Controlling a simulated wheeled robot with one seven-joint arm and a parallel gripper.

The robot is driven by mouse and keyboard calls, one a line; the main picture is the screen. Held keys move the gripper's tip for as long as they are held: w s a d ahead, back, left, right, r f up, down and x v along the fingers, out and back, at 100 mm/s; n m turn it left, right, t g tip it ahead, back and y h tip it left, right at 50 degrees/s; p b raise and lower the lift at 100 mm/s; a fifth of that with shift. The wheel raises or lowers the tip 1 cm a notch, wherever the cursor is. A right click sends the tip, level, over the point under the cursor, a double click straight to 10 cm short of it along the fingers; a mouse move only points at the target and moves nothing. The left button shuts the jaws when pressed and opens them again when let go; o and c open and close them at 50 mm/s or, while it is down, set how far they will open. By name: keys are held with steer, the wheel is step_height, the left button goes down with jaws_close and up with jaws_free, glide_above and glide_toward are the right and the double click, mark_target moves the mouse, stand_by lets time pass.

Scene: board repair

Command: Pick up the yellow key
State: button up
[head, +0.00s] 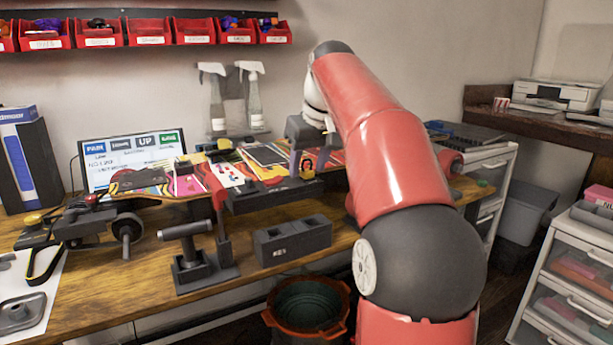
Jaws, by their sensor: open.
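A small yellow and dark thing (307,163), which may be the yellow key, shows at the right end of the dark rail (270,195) on the workbench. It is too small to make out its shape. My gripper (308,172) points down right at it, with a finger on each side in the picture. The gripper is open. I cannot tell whether the fingers touch the yellow thing. My red arm hides the bench to the right of it.
A dark grey box with openings (292,242) stands at the bench's front edge. A clamp stand (200,262) is left of it. Colourful boards (160,183) lie behind. A bin (308,305) stands below the edge.

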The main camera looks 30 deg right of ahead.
mark_target(308, 159)
steer(key=shift+w+f, duration=0.1)
steer(key=shift+f, duration=0.1)
jaws_close()
steer(key=shift+r, duration=0.1)
step_height(308, 159, up, 8)
steer(key=p, duration=0.3)
steer(key=shift+w, duration=0.1)
steer(key=shift+r, duration=0.9)
